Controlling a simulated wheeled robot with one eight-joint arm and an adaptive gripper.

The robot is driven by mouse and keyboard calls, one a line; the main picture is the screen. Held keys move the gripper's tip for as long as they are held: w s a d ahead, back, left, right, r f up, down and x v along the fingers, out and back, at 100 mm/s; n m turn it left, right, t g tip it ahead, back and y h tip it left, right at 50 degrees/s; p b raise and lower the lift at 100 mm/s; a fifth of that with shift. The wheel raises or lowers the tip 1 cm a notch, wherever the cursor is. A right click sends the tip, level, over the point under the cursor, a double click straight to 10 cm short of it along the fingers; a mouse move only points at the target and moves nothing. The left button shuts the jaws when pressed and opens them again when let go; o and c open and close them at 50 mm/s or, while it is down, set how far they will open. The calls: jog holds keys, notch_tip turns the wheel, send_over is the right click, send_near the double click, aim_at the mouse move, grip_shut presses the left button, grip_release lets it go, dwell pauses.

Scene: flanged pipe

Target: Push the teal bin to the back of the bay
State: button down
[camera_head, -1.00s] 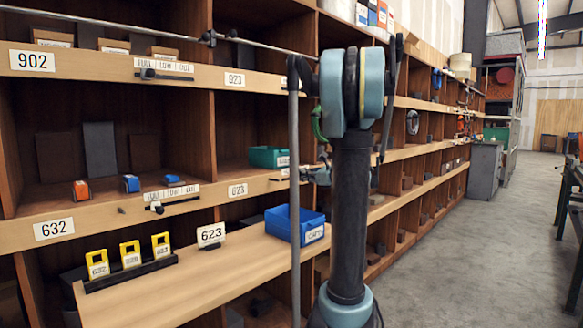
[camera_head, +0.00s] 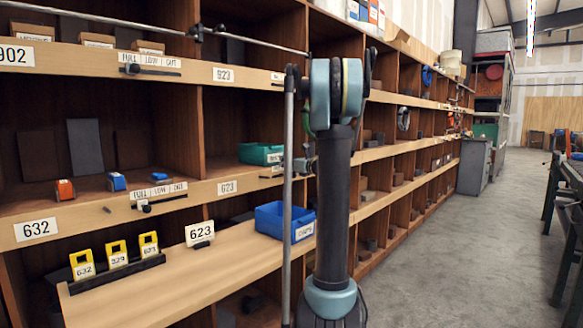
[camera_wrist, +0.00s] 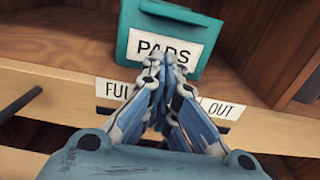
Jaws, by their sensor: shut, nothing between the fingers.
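The teal bin (camera_head: 261,153) sits in the bay marked 623 on the middle shelf, partly hidden by my arm in the head view. In the wrist view the teal bin (camera_wrist: 130,48) shows a white label reading PADS on its front. My gripper (camera_wrist: 160,65) is shut and empty, its fingertips overlapping the lower part of the label in the picture. I cannot tell whether the tips touch the bin. In the head view my gripper (camera_head: 306,166) is small and partly hidden behind my arm. Bare shelf floor (camera_wrist: 60,45) shows left of the bin.
A blue bin (camera_head: 284,222) stands on the wooden ledge (camera_head: 190,275) below. A wooden divider (camera_head: 204,130) bounds the bay's left.

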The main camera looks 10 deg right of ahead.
aim_at(274, 160)
jog(key=shift+x, duration=1.95)
jog(key=shift+x, duration=2.15)
